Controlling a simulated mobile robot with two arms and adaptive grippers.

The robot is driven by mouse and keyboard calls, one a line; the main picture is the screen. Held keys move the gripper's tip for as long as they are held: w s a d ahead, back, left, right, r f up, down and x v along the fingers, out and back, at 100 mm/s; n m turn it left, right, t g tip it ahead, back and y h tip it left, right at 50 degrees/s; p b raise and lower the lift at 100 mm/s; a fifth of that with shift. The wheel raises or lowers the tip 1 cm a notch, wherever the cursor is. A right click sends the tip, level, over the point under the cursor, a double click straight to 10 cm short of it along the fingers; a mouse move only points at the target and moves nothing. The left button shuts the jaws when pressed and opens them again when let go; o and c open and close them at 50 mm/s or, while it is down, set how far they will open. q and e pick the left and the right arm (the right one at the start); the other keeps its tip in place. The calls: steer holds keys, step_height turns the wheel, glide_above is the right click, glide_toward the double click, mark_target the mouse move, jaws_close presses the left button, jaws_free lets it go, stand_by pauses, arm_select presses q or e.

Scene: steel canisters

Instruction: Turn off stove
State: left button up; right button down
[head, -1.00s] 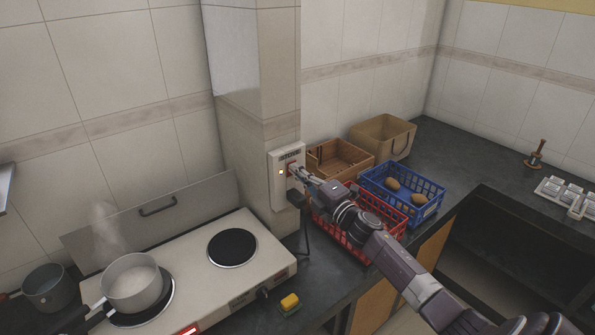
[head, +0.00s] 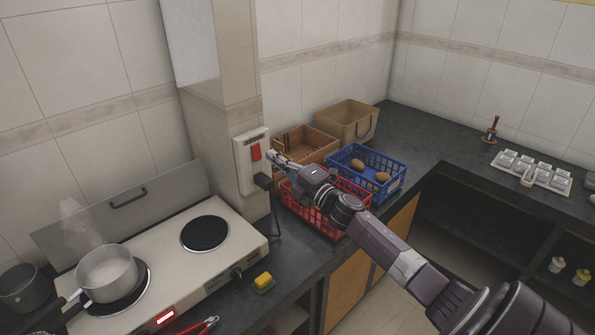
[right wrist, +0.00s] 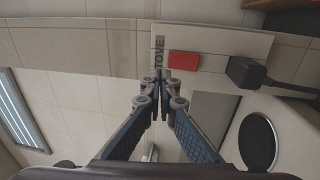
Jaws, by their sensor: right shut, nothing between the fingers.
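The wall switch box (head: 246,176) is white, with a red rocker switch (head: 256,152) and dark lettering. In the right wrist view the red switch (right wrist: 183,60) shows beside the word STOVE. My right gripper (head: 271,156) is shut and empty, just right of the switch box; in the wrist view its closed tips (right wrist: 161,76) are close to the lettering, and contact cannot be told. The stove (head: 190,262) is white with two hotplates and a lit red display (head: 166,315). A steaming pot (head: 106,272) stands on the left plate. My left gripper is out of view.
A black plug (head: 264,181) with a cable sticks out below the switch. A red basket (head: 325,222), a blue basket (head: 395,184) with brown items, a wooden crate (head: 292,143) and a tan box (head: 352,121) crowd the counter. A yellow sponge (head: 263,280) lies by the stove.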

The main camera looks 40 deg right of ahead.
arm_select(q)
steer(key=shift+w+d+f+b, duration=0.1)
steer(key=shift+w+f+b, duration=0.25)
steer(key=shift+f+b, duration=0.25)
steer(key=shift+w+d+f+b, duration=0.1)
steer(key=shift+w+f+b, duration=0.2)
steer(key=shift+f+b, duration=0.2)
arm_select(e)
steer(key=s, duration=0.7)
steer(key=shift+d, duration=0.45)
steer(key=shift+s+r, duration=0.15)
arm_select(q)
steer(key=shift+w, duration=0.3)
